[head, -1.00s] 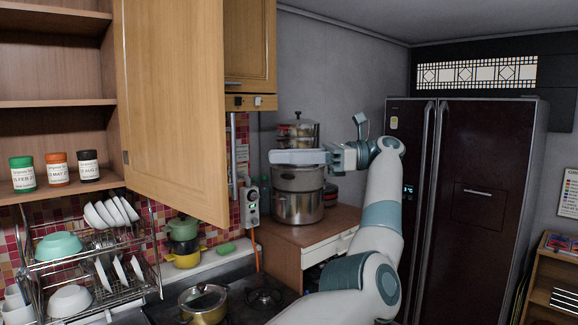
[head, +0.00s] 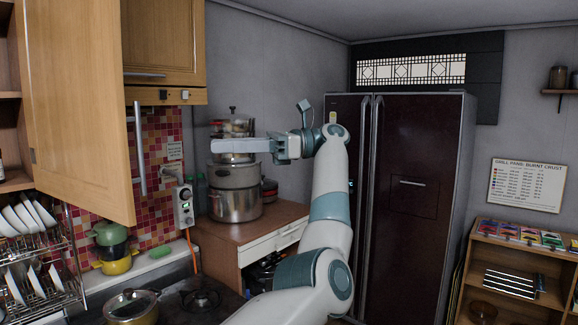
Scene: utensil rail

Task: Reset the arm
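My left arm rises from the bottom middle of the head view and bends left at the wrist. My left gripper (head: 232,146) points left at about the height of the stacked pots (head: 236,196). It shows side-on as one long pale bar, so I cannot tell whether its fingers are apart. It overlaps the upper pots in the picture; I see nothing held in it. My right gripper is not in view.
An open wooden cabinet door (head: 82,105) stands at the left. A dark fridge (head: 420,190) stands behind my arm. A stove with a lidded pan (head: 131,307) is at the lower left. A wooden shelf unit (head: 515,262) stands at the right.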

